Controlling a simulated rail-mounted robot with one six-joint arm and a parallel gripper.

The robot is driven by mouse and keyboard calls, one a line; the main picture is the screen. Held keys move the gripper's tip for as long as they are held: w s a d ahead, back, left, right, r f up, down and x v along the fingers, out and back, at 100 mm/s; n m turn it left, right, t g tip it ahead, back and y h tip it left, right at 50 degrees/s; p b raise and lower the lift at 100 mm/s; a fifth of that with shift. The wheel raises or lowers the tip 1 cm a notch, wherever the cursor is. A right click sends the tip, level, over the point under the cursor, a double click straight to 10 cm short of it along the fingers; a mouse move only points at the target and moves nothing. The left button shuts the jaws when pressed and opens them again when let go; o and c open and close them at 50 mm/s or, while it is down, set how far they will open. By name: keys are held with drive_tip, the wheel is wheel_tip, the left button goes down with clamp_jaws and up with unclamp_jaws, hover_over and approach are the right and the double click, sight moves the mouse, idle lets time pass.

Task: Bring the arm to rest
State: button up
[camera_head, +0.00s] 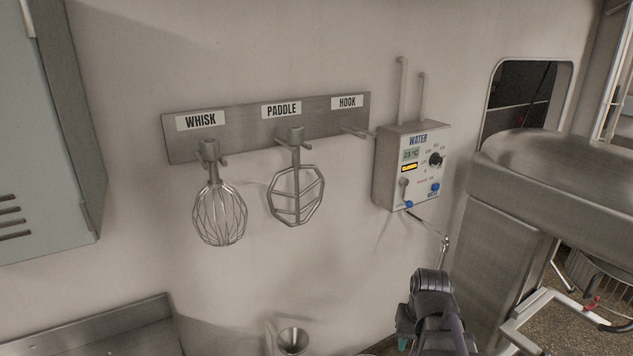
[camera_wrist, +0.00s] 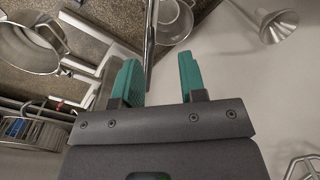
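My arm shows at the bottom right of the head view, with its dark links in front of the wall. In the wrist view my gripper (camera_wrist: 160,80) has its two teal fingers apart, with nothing held between them. In the head view a bit of teal finger (camera_head: 402,341) shows low beside the arm, and the rest of the gripper is mostly hidden.
A wall rack (camera_head: 240,119) holds a whisk (camera_head: 219,213) and a paddle (camera_head: 297,195); its hook place is empty. A water box (camera_head: 412,165) hangs right of it. A steel funnel (camera_head: 292,340) is below; a steel pot (camera_wrist: 30,45) shows in the wrist view.

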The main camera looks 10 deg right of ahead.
drive_tip(key=s+a+f+n+b, duration=0.2)
drive_tip(key=a+f+n+b, duration=0.1)
drive_tip(key=a+f, duration=0.5)
drive_tip(key=shift+a+f+h+b, duration=0.25)
drive_tip(key=shift+a+b, duration=0.5)
drive_tip(key=shift+a, duration=0.5)
drive_tip(key=shift+r, duration=0.15)
